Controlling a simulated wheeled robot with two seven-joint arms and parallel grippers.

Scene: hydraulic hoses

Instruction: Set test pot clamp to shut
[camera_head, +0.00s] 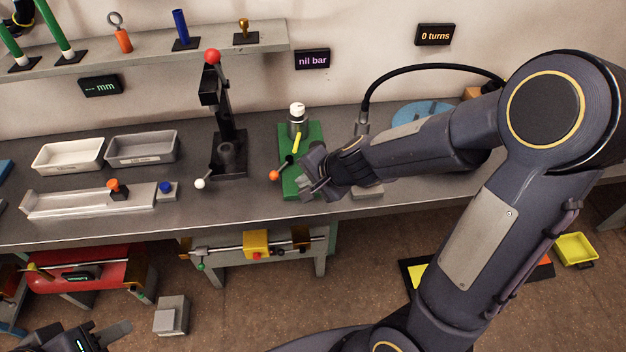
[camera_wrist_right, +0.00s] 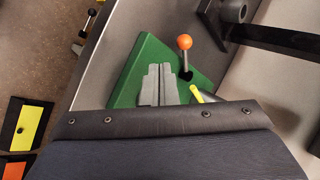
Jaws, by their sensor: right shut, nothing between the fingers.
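The test pot (camera_head: 297,118), a grey cylinder with a white top, stands on a green base plate (camera_head: 314,135) on the bench. A black lever with an orange ball knob (camera_head: 274,175) sticks out to the left of the plate; the knob also shows in the right wrist view (camera_wrist_right: 184,42). A yellow bar (camera_head: 296,143) stands beside the lever's pivot. My right gripper (camera_head: 308,190) is shut and empty over the front of the green plate (camera_wrist_right: 139,62), close to the lever but apart from the knob. My left gripper (camera_head: 108,336) is at the bottom left, partly cut off.
A black press (camera_head: 228,130) with a red knob stands left of the pot. Two trays (camera_head: 68,155) and a long pale holder (camera_head: 85,201) lie further left. A black hose (camera_head: 420,70) arches behind my right arm. Signs read "nil bar" (camera_head: 312,59) and "0 turns" (camera_head: 436,34).

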